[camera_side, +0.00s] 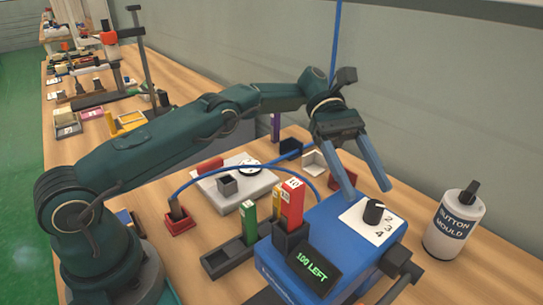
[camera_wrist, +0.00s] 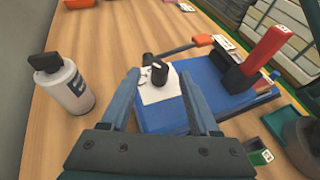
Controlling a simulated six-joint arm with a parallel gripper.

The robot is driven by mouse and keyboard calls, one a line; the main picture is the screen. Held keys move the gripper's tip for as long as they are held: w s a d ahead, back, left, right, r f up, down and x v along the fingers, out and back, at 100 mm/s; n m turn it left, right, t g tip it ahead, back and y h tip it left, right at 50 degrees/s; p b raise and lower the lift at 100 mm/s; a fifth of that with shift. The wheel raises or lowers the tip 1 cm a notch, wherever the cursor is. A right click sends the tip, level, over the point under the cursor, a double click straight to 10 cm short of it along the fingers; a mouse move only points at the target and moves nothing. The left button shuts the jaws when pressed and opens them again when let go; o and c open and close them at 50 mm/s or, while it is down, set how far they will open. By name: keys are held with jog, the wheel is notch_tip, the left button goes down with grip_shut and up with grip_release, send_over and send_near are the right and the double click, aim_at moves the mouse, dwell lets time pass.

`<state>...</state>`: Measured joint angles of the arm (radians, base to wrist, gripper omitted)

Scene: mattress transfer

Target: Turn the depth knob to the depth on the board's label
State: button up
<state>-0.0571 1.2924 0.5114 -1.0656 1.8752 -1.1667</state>
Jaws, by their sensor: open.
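The black depth knob (camera_side: 374,211) stands on a white dial plate (camera_side: 354,219) on top of the blue machine (camera_side: 335,222). The numbers 2, 3 and 4 are readable beside it; its pointer's setting is unclear. My gripper (camera_side: 370,193) is open and empty, its two blue fingers pointing down above and near the knob. In the wrist view the knob (camera_wrist: 159,72) appears between the open fingers (camera_wrist: 161,80), with no clear contact. A board with a depth label cannot be identified for certain; a tall red block (camera_side: 292,202) bears a small white label.
The machine's display (camera_side: 314,270) reads "100 LEFT". A white bottle marked "BUTTON MOULD" (camera_side: 455,222) stands to the right. A dark holder (camera_side: 229,256) with a green block (camera_side: 249,222) is at the left. A black side handle (camera_side: 398,266) juts from the machine.

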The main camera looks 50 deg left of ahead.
aim_at(372, 201)
jog(key=shift+a, duration=0.2)
dwell(0.5)
jog(key=shift+x, duration=2.6)
grip_shut()
